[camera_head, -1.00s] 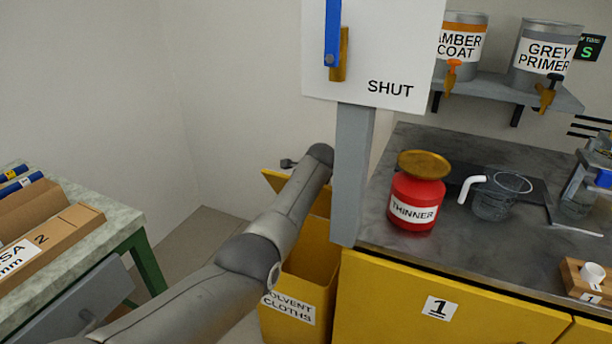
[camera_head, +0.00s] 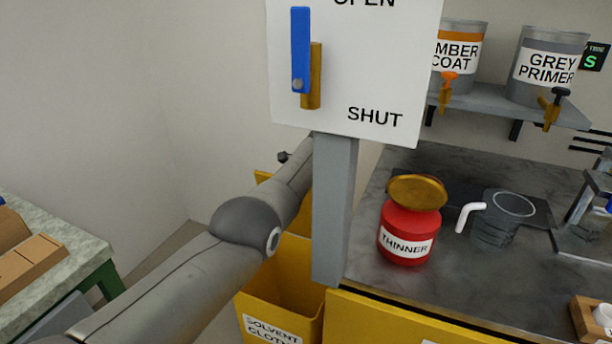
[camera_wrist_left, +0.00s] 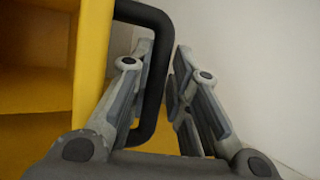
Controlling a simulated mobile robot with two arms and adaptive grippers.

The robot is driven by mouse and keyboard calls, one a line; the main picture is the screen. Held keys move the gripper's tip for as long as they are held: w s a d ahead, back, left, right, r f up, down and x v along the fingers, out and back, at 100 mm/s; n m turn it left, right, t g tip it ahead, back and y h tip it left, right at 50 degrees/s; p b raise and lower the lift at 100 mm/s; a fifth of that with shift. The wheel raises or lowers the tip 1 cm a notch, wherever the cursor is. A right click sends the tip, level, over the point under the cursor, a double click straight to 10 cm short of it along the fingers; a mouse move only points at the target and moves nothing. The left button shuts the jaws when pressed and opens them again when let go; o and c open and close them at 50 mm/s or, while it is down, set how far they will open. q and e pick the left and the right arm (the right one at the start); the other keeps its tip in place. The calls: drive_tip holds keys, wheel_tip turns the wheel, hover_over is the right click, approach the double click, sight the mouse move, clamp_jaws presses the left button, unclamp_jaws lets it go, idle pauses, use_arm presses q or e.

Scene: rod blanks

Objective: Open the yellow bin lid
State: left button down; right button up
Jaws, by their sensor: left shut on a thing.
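The yellow bin (camera_head: 283,305), labelled SOLVENT CLOTHS, stands on the floor left of the bench, with its open inside showing. Its yellow lid (camera_head: 262,177) stands raised at the back, mostly hidden by my left arm. In the left wrist view the lid (camera_wrist_left: 93,60) is at the left, with a black bar handle (camera_wrist_left: 156,90) on it. My left gripper (camera_wrist_left: 162,50) has its fingers on either side of this handle and is shut on it. My right gripper is not in view.
A grey post (camera_head: 335,210) with an OPEN/SHUT sign (camera_head: 350,70) and blue lever stands right beside my left arm. The bench (camera_head: 460,275) holds a red thinner can (camera_head: 408,235) and a jug (camera_head: 497,220). A green-legged table (camera_head: 75,265) is at left.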

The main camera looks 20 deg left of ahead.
use_arm(q)
drive_tip(key=shift+w+r, duration=0.2)
drive_tip(key=shift+w, duration=0.25)
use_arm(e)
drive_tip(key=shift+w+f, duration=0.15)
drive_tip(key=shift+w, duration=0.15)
use_arm(q)
drive_tip(key=shift+d, duration=0.1)
drive_tip(key=c, duration=1.7)
unclamp_jaws()
drive_tip(key=shift+w+f, duration=0.1)
drive_tip(key=shift+o, duration=1.2)
drive_tip(key=shift+w+d+f, duration=0.1)
drive_tip(key=shift+w+f, duration=0.1)
drive_tip(key=shift+f, duration=0.1)
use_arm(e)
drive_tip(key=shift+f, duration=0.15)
use_arm(q)
drive_tip(key=shift+s+r, duration=0.1)
drive_tip(key=shift+s, duration=0.05)
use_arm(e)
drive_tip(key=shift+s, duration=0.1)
